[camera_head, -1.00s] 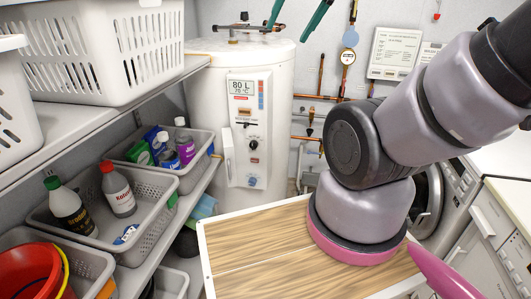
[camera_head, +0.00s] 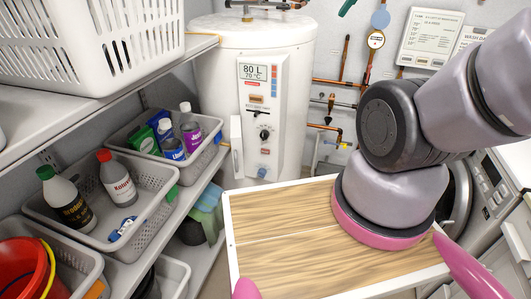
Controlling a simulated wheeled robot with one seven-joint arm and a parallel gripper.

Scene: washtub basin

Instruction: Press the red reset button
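A white boiler (camera_head: 215,80) stands at the back centre. Its front control panel (camera_head: 280,140) has a display reading 80 L and 70 °C (camera_head: 254,71), an orange-brown label or button (camera_head: 256,99), a dark round knob (camera_head: 265,134) and a small blue part (camera_head: 262,172). I cannot make out a distinct red button on the panel at this size. My arm comes in from the upper right and bends downward well right of the panel, with a clear gap to it.
A wood-topped board with a white frame (camera_head: 232,250) lies below my arm. Left are shelves with grey bins (camera_head: 150,225) of bottles, a white basket (camera_head: 95,50) and a red bucket (camera_head: 20,268). Pipes (camera_head: 345,60) run right of the boiler; white appliances (camera_head: 505,195) stand right.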

